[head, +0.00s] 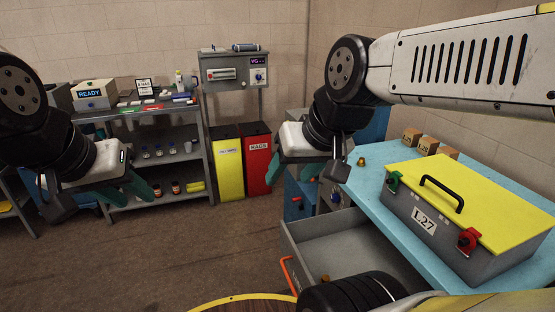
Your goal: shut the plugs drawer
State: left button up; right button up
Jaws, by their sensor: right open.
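The open grey drawer (345,240) sticks out from under the blue bench top at lower centre-right. Its orange handle (288,275) is on its front. A small brass piece (325,278) shows inside; any label on the front is unreadable. My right gripper (316,172) is open and empty, above and beyond the drawer, near the bench's left edge, and not touching the handle. My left gripper (105,200) looks open and empty, far left of the drawer, in front of the shelf. A dark ribbed part of my own arm hides the drawer's near corner.
A grey toolbox (450,235) with a yellow lid marked L27 stands on the blue bench (375,180), with a brass fitting (361,162) and small boxes (427,145) behind. Yellow and red bins (257,165) stand at the back. Floor left of the drawer is clear.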

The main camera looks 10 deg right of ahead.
aim_at(346, 243)
jog(key=k+l+z, duration=0.2)
jog(key=z, duration=0.25)
jog(key=k+l+z, duration=0.2)
jog(key=z, duration=0.2)
